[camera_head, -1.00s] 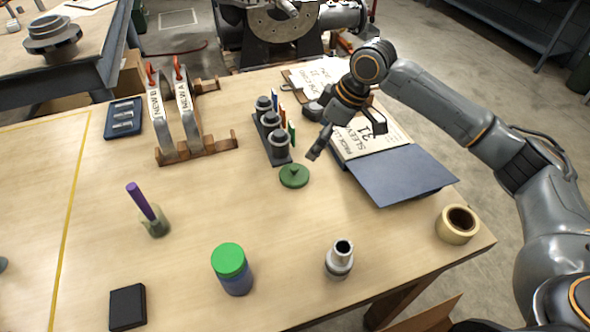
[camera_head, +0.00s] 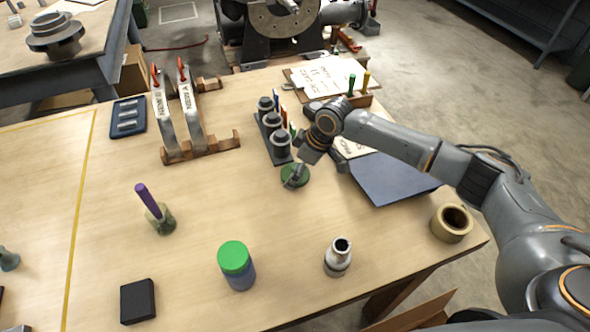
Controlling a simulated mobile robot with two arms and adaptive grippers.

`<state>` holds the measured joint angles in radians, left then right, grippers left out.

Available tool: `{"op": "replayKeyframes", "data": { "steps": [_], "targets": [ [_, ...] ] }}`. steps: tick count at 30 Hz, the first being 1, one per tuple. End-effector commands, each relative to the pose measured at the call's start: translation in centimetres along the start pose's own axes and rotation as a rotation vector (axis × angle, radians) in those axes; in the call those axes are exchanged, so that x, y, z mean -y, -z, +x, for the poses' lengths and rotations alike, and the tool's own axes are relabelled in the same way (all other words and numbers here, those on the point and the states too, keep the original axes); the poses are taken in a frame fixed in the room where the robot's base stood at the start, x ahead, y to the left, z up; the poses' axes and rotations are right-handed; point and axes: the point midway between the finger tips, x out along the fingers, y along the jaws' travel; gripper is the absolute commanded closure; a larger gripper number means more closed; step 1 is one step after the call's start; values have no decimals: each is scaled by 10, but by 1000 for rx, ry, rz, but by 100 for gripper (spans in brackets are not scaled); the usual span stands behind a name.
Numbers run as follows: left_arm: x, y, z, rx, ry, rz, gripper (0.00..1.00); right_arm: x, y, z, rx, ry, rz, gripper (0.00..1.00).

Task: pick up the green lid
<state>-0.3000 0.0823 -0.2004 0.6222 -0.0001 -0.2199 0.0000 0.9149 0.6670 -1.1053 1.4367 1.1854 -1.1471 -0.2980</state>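A dark green round lid (camera_head: 301,180) lies flat on the wooden table, just in front of a black rack. A jar (camera_head: 240,279) with a brighter green cap (camera_head: 233,256) stands upright nearer the front, apart from the gripper. My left gripper is not in view.
The black rack (camera_head: 271,137) holds several dark cylinders behind the lid. A blue folder (camera_head: 395,178) lies to the right, beneath my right arm. A metal fitting (camera_head: 338,258) and a tape roll (camera_head: 452,223) stand near the front edge. Bare table lies left of the lid.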

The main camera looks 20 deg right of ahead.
Motion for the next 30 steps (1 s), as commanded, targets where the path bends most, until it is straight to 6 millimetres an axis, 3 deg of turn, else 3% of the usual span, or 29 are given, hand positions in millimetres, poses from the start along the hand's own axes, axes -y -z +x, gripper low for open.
{"op": "replayKeyframes", "data": {
  "steps": [6, 12, 13, 25, 30],
  "targets": [
    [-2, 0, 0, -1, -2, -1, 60, 0, 0, 1, 1, 0, 0, 1],
    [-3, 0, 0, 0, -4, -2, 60, 0, 0, 1, 1, 0, 0, 42],
    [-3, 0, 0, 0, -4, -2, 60, 0, -1, 1, 1, 0, 0, 44],
    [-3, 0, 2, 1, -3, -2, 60, 0, -1, 0, 2, 1, 0, 44],
    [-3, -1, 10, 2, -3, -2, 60, 0, 4, -10, 0, 0, -1, 44]
  ]
}}
